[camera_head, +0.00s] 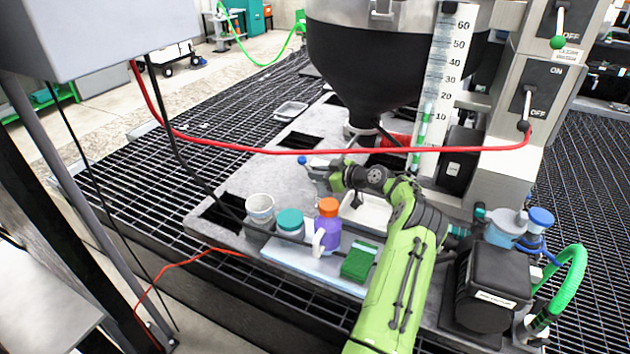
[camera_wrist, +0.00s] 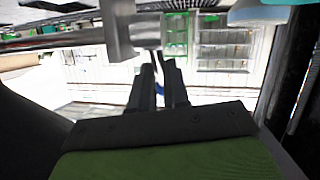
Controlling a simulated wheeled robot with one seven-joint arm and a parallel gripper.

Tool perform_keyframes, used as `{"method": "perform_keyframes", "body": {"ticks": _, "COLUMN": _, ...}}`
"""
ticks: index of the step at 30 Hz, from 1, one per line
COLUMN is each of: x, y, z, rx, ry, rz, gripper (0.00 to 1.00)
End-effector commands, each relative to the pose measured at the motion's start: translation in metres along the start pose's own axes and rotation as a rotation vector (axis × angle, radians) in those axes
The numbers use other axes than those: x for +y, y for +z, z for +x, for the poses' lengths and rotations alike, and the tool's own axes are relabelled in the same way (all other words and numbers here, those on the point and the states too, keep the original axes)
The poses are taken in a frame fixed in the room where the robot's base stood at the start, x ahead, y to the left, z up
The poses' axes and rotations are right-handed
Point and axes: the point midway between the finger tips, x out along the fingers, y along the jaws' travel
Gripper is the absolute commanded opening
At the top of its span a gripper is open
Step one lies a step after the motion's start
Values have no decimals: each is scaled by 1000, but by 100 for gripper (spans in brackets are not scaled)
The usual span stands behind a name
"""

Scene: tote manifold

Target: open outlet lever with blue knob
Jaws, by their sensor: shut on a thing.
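The blue knob (camera_head: 302,160) is the free end of the outlet lever, left of the outlet below the big dark hopper (camera_head: 365,65). My gripper (camera_head: 328,176) reaches in from the right, close beside the knob. In the wrist view my gripper's two dark fingers (camera_wrist: 159,80) are nearly together on a thin part of the lever. A grey metal outlet part (camera_wrist: 118,30) is just above and left of the fingertips. The exact place of the grip along the lever is hidden by the fingers.
A white tray (camera_head: 368,217) lies below my arm.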

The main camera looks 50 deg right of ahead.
Motion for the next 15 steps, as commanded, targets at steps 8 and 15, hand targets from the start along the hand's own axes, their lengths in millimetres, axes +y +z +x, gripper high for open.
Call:
{"method": "perform_keyframes", "body": {"ticks": 8, "x": 2, "y": 6, "z": -10, "rx": 231, "ry": 18, "rz": 47, "gripper": 0}}
{"method": "perform_keyframes", "body": {"ticks": 15, "x": 3, "y": 9, "z": -17, "rx": 374, "ry": 31, "rz": 72, "gripper": 0}}
